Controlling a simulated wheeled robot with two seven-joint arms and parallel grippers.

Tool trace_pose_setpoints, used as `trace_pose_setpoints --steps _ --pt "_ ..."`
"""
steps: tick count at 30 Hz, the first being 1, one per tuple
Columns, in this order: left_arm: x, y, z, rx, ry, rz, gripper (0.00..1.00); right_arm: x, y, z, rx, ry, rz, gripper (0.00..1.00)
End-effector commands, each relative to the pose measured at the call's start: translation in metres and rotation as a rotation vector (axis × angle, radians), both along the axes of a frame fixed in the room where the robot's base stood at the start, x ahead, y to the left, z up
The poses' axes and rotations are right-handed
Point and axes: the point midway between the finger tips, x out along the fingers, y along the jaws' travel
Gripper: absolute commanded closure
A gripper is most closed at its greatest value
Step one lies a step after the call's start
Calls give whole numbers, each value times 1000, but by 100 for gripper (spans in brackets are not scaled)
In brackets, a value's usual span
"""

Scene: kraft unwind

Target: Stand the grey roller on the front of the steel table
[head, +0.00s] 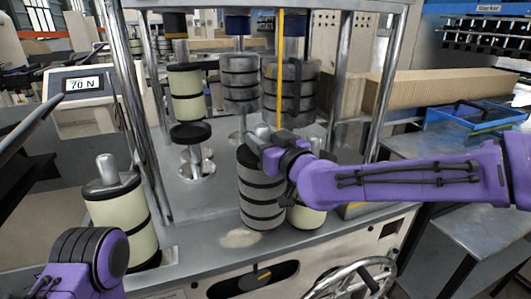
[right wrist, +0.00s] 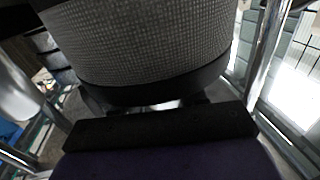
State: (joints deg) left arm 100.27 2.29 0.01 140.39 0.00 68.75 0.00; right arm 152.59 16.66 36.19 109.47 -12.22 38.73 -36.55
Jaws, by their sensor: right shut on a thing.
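The grey roller (head: 262,190), a ribbed grey cylinder with black bands, is upright over the front of the steel table (head: 195,240). My right gripper (head: 268,140) is shut on its top end, coming in from the right. The roller's lower end is just behind a pale patch (head: 240,238) on the table; I cannot tell whether it touches the steel. In the right wrist view the roller's woven grey side (right wrist: 150,45) and a black band fill the upper middle. Part of my left arm shows at the lower left, but its gripper does not.
A cream roller (head: 306,216) stands close to the right of the grey one, partly hidden. Another cream roller (head: 120,212) stands at the front left. Rollers hang behind, between chrome posts (head: 135,110). A handwheel (head: 355,283) sits below the front edge. Bare steel lies left of the grey roller.

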Motion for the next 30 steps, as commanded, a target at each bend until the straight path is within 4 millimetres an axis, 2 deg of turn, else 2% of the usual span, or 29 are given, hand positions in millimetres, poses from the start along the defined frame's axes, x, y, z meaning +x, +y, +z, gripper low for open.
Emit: trace_pose_setpoints --steps 5,12,24,25,27,30 --pt "0 0 4 0 0 0 57 9 -6 -8 5 -4 -2 100" --pt "0 0 6 0 0 0 57 9 -6 -37 3 -5 -1 100" --pt "0 0 1 0 0 0 57 9 -6 -44 3 -7 -1 100" --pt "0 0 2 0 0 0 57 8 -6 -45 0 -2 0 49" --pt "0 0 3 0 0 0 57 8 -6 -45 0 -2 0 33" --pt "0 0 3 0 0 0 57 8 -6 -45 0 -1 0 33"
